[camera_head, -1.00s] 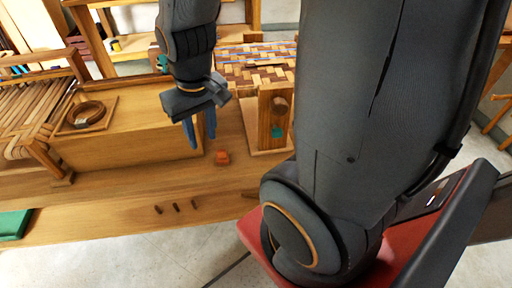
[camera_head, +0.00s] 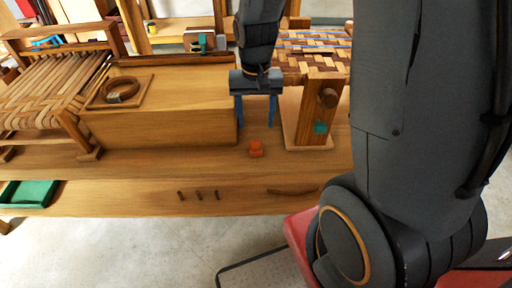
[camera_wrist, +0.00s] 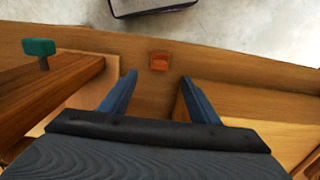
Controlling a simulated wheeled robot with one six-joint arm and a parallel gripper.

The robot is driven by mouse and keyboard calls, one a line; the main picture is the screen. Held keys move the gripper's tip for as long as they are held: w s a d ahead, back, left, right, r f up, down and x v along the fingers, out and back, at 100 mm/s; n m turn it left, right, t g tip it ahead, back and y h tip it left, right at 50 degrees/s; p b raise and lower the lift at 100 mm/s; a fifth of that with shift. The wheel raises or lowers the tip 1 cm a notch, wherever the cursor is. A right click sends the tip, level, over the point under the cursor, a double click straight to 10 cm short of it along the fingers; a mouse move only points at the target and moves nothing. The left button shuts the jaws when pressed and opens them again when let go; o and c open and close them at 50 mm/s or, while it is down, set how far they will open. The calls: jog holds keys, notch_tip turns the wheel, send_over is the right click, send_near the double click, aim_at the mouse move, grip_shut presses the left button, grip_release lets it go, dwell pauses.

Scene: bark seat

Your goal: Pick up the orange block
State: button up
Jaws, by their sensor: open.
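The small orange block (camera_head: 256,148) sits on the wooden bench top, between the large wooden box and the upright wooden post. It also shows in the wrist view (camera_wrist: 159,61), beyond the fingertips and roughly between them. My gripper (camera_head: 256,125) is open and empty, its two blue fingers pointing down. In the head view the fingers are above and behind the block. In the wrist view the fingertips (camera_wrist: 157,82) are apart from the block, with bench surface between them.
A wooden box (camera_head: 165,120) stands close left of my gripper. A wooden post (camera_head: 318,108) with a teal peg stands to the right. Several small dark pegs (camera_head: 199,195) lie toward the front edge. A green tray (camera_head: 30,194) is at far left.

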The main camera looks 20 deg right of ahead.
aim_at(256, 141)
jog(key=shift+f+p, duration=0.6)
jog(key=shift+f, duration=4.9)
jog(key=c, duration=1.1)
